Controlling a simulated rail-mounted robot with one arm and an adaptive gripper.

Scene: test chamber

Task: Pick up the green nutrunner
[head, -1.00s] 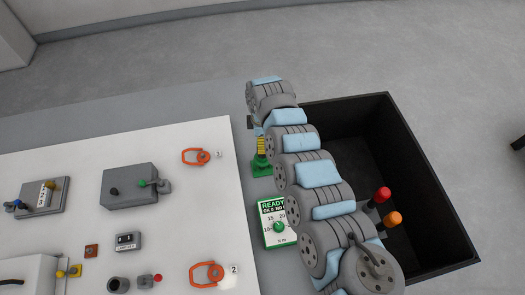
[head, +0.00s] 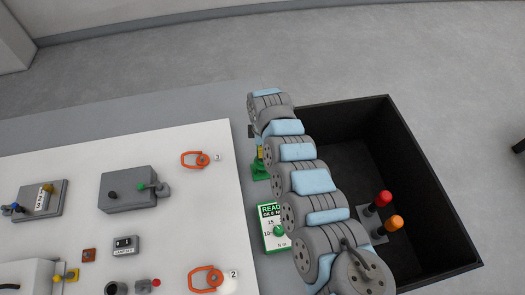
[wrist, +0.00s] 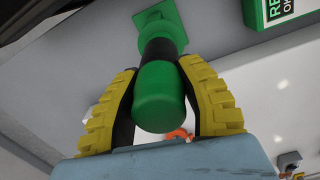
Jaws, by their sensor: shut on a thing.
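The green nutrunner (wrist: 158,98) has a rounded green body and a black band, and stands between my gripper's yellow ribbed fingers in the wrist view. My gripper (wrist: 159,70) is shut on it. Beyond the black band is a green square plate (wrist: 165,15); whether the nutrunner touches it I cannot tell. In the head view a green base (head: 260,171) shows beside my arm, with a bit of yellow finger just above it. My arm hides most of the nutrunner there.
A green-and-white READY panel with a dial (head: 274,229) stands close to my arm. A white board (head: 200,225) with fixtures and orange rings is left.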

